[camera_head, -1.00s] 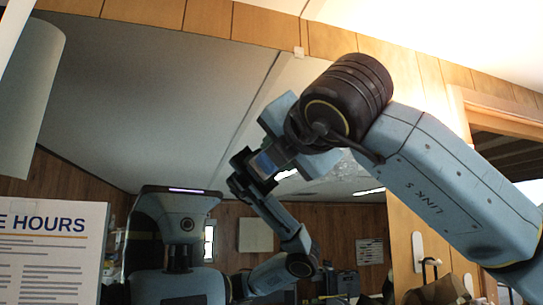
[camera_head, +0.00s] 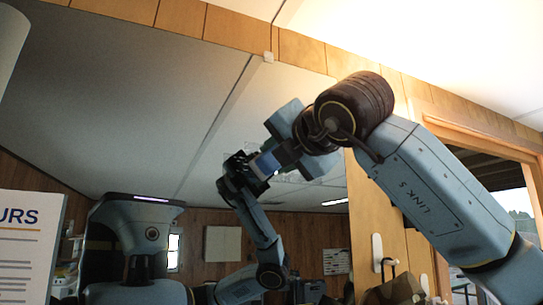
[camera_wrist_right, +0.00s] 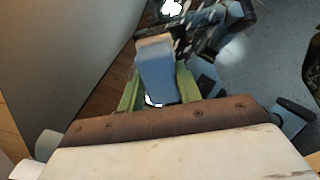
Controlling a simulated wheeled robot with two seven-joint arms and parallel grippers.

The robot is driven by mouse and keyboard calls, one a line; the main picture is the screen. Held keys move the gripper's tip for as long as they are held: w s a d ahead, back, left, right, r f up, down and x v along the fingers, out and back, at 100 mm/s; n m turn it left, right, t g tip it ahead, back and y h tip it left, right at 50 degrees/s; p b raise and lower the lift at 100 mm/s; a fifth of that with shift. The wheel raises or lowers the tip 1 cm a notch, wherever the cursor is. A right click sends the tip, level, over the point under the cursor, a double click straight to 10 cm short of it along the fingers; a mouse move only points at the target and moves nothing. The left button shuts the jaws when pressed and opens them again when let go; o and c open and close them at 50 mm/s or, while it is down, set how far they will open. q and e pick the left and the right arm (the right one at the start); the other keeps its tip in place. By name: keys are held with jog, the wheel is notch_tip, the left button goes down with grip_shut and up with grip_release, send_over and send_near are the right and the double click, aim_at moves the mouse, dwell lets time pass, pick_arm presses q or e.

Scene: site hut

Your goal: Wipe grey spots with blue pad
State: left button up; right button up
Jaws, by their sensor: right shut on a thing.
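A large mirror (camera_head: 130,90) fills the wall ahead and reflects my head, body and right arm. My right gripper (camera_head: 275,158) is raised in front of it, shut on the blue pad (camera_head: 267,164). In the right wrist view the blue pad (camera_wrist_right: 157,75) sits between two green fingers of the right gripper (camera_wrist_right: 158,88). The pad is close to the glass, but I cannot tell whether it touches. Faint greyish marks (camera_head: 290,178) show on the mirror just below the gripper, partly hidden by it. My left gripper is not in view.
A printed notice (camera_head: 28,245) is at the lower left. A doorway (camera_head: 490,165) opens at the right behind my arm. Wood panelling (camera_head: 395,190) lies between mirror and doorway.

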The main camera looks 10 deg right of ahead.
jog(key=shift+w+d+b, duration=0.5)
jog(key=shift+w+d, duration=1.3)
jog(key=shift+d, duration=3.75)
jog(key=shift+s+a+b, duration=0.4)
jog(key=shift+s+a, duration=0.1)
jog(key=shift+a, duration=0.95)
jog(key=shift+s+a+b, duration=0.45)
jog(key=shift+a, duration=1.05)
jog(key=shift+s+a+b, duration=0.4)
jog(key=shift+s+a, duration=0.1)
jog(key=shift+a, duration=0.95)
jog(key=shift+s+a+b, duration=0.2)
jog(key=shift+s+a, duration=0.3)
jog(key=shift+a, duration=1.1)
jog(key=shift+s+a+b, duration=0.25)
jog(key=shift+s+a, duration=0.3)
jog(key=shift+a, duration=1.1)
jog(key=shift+s+a+b, duration=0.2)
jog(key=shift+s+a, duration=0.3)
jog(key=shift+a, duration=1.1)
jog(key=shift+d, duration=0.1)
